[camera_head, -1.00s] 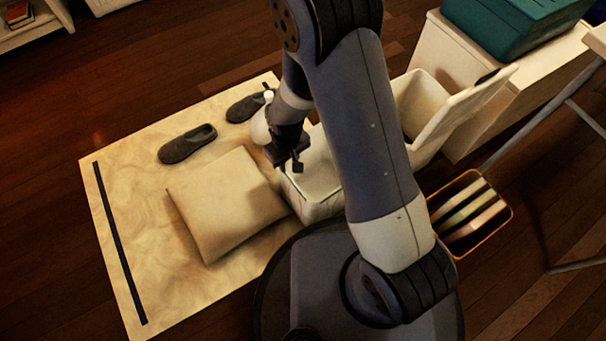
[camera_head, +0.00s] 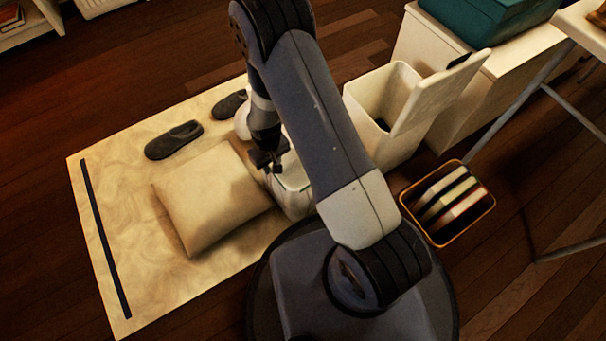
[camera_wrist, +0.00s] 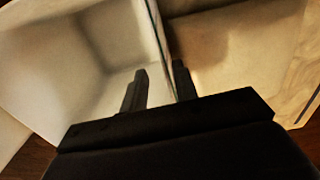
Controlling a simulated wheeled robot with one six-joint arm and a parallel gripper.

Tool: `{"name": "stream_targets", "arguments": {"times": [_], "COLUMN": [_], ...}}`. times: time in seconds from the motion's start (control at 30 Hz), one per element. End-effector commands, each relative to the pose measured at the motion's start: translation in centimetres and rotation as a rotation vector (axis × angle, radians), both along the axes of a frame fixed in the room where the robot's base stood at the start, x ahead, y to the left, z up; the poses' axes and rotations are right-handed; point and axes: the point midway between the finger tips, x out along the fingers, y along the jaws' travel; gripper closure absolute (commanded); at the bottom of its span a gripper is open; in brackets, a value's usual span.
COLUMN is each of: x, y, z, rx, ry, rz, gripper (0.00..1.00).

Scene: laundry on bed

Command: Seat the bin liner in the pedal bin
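The bin liner (camera_head: 296,203) is an open-topped white tub on the mat, partly hidden behind my arm. Its pale interior (camera_wrist: 75,60) fills the left of the wrist view. My gripper (camera_head: 268,166) is at the liner's left rim, pointing down. In the wrist view my gripper (camera_wrist: 160,80) has its two dark fingers apart, one on each side of the liner's thin wall; a gap shows between them. The pedal bin (camera_head: 371,101) is a white box to the right of my arm, its lid (camera_head: 438,92) tipped open. A dark patch shows inside it.
A cream cushion (camera_head: 208,198) lies left of the liner on the pale mat (camera_head: 112,247). Dark slippers (camera_head: 173,140) lie behind it. A crate of books (camera_head: 489,208) stands right of my base. A white cabinet with a teal box (camera_head: 490,27) stands behind the pedal bin.

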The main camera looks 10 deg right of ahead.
Motion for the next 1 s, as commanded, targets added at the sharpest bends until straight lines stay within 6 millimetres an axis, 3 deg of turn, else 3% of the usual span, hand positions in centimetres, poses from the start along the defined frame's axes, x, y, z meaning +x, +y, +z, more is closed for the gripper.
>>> {"name": "stream_targets", "arguments": {"times": [0.33, 0.6, 1.0], "x": [-0.3, -0.3, -0.3], "y": [0.6, 0.6, 0.6], "z": [-4.6, -4.9, -4.8], "rx": [0.000, 0.000, 0.000], "ry": [0.000, -0.001, -0.001], "rz": [0.001, 0.001, 0.001], "gripper": [0.72, 0.72, 1.00]}}
